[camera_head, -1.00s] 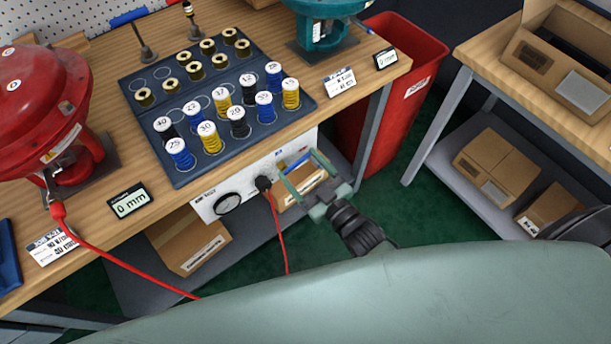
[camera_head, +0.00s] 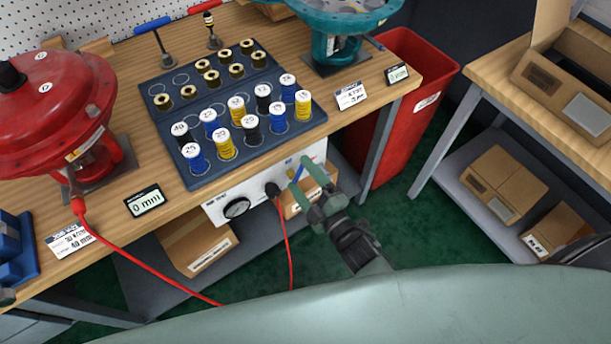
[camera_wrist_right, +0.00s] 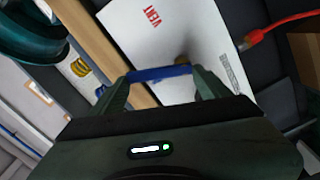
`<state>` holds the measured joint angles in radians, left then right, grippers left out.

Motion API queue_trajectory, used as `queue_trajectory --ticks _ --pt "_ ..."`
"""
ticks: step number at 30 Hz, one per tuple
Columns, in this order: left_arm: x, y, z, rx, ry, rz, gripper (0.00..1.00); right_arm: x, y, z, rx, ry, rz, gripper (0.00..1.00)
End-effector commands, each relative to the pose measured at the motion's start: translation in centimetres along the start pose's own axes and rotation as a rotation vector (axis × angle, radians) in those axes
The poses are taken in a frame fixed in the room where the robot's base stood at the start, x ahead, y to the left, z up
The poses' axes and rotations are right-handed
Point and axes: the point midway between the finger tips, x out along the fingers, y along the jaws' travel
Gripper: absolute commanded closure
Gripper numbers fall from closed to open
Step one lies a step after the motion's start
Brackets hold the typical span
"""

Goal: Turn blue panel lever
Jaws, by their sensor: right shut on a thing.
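The white panel (camera_head: 258,208) hangs under the front edge of the bench, with a round black gauge (camera_head: 237,208) on its face. The blue panel lever (camera_head: 298,172) is at the panel's right part. In the right wrist view the lever (camera_wrist_right: 160,74) is a blue bar spanning between both fingers. My right gripper (camera_head: 300,172) is shut on the lever; its fingers (camera_wrist_right: 160,88) sit at the bar's two ends. The fingers hide part of the lever in the head view. My left gripper is not in view.
A red hose (camera_head: 287,245) plugs into the panel left of the lever. The bench carries a tray (camera_head: 205,181) of springs, a red actuator (camera_head: 50,115) and a teal actuator (camera_head: 335,45). A red bin (camera_head: 430,70) stands right of the bench. Cardboard boxes sit on the shelf below.

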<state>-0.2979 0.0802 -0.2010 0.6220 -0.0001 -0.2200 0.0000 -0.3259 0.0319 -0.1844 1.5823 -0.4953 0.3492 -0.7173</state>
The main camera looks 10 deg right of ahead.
Motion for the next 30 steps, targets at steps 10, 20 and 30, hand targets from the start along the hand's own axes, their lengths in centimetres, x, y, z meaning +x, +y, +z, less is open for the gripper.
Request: queue_trajectory --ticks 10,20,30 --pt "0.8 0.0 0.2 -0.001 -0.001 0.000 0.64 0.0 -0.5 -0.8 -0.268 -0.001 -0.001 0.96" --pt "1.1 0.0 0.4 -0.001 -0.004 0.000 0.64 -0.1 -0.7 -1.2 -0.402 0.000 -0.002 0.96" --pt "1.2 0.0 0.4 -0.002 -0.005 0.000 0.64 -0.1 -0.8 -1.3 -0.433 0.000 -0.003 0.96"
